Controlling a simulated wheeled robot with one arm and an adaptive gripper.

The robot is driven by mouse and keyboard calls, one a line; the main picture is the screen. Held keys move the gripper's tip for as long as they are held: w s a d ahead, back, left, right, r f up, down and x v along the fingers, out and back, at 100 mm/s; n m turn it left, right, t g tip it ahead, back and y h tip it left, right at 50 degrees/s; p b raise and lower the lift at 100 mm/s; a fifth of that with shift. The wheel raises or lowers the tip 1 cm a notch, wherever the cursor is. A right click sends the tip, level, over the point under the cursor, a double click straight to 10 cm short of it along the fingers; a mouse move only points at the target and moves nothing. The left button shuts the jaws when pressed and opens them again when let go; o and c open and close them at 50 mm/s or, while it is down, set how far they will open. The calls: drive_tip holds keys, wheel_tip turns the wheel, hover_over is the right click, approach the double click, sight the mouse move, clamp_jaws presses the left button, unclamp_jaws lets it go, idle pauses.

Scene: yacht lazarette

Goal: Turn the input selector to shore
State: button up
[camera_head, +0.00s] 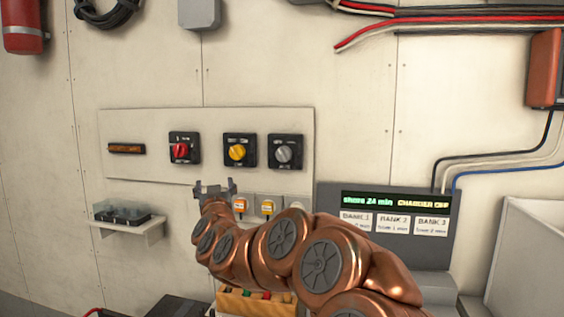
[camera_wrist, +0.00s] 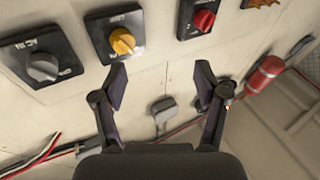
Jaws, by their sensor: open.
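Three rotary selectors sit in a row on a pale wall panel: a red knob (camera_head: 181,150) at left, a yellow knob (camera_head: 237,152) in the middle and a grey knob (camera_head: 283,154) at right. Their small labels are unreadable, so I cannot tell which is the input selector. In the wrist view the order is reversed: grey knob (camera_wrist: 42,67), yellow knob (camera_wrist: 122,41), red knob (camera_wrist: 204,20). My gripper (camera_head: 214,186) is open and empty below the panel row, between red and yellow in the picture. Its spread fingers (camera_wrist: 160,80) touch no knob.
A display (camera_head: 394,199) at right reads about "shore 24 min" and "CHARGER OFF", above bank labels. Yellow-tagged pieces (camera_head: 268,207) are partly behind my arm. A small shelf (camera_head: 128,225) juts out at left. A fire extinguisher (camera_head: 22,26) hangs upper left.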

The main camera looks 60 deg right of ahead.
sight(282, 158)
drive_tip(key=s+d+r+m+g+h, duration=0.3)
drive_tip(key=s+d+m+g+h, duration=0.4)
drive_tip(key=s+d, duration=0.5)
drive_tip(key=shift+n+g, duration=0.3)
drive_tip(key=shift+n, duration=0.1)
drive_tip(key=p+x, duration=0.1)
drive_tip(key=x, duration=0.2)
drive_tip(key=w+x, duration=0.1)
drive_tip(key=x, duration=0.3)
drive_tip(key=shift+a+f+p, duration=0.1)
drive_tip(key=shift+f+p, duration=0.1)
drive_tip(key=shift+p, duration=0.15)
drive_tip(key=shift+w+d+r+h, duration=0.1)
drive_tip(key=shift+d+r+h, duration=0.2)
drive_tip(key=shift+d, duration=0.2)
drive_tip(key=shift+f, duration=0.1)
drive_tip(key=c, duration=1.2)
drive_tip(key=shift+o, duration=0.2)
